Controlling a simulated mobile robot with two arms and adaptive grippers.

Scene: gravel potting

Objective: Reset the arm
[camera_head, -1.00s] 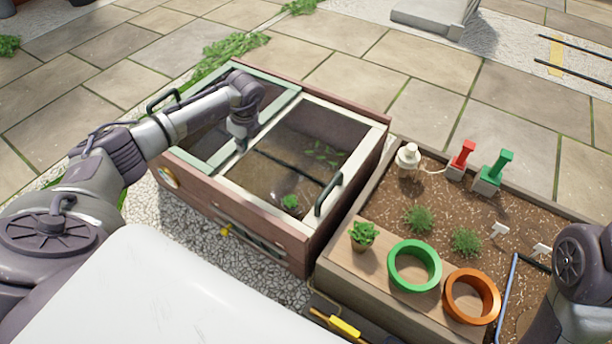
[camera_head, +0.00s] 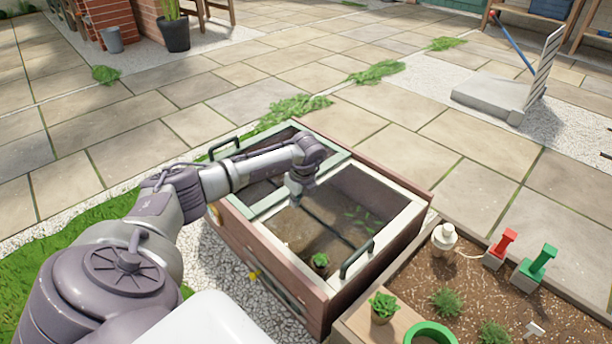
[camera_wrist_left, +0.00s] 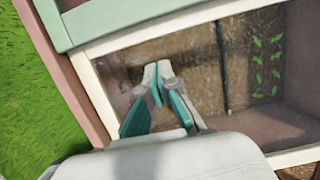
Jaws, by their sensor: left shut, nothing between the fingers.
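My left arm reaches in from the left in the head view. Its gripper (camera_head: 294,196) points down over the cold-frame box (camera_head: 283,262), near the bar between its two framed panes. The left wrist view shows the gripper (camera_wrist_left: 158,68) with its teal-edged fingertips together and nothing held, above the pane with the cream frame (camera_wrist_left: 110,106). I cannot tell whether the fingertips touch the pane. My right gripper is not in view.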

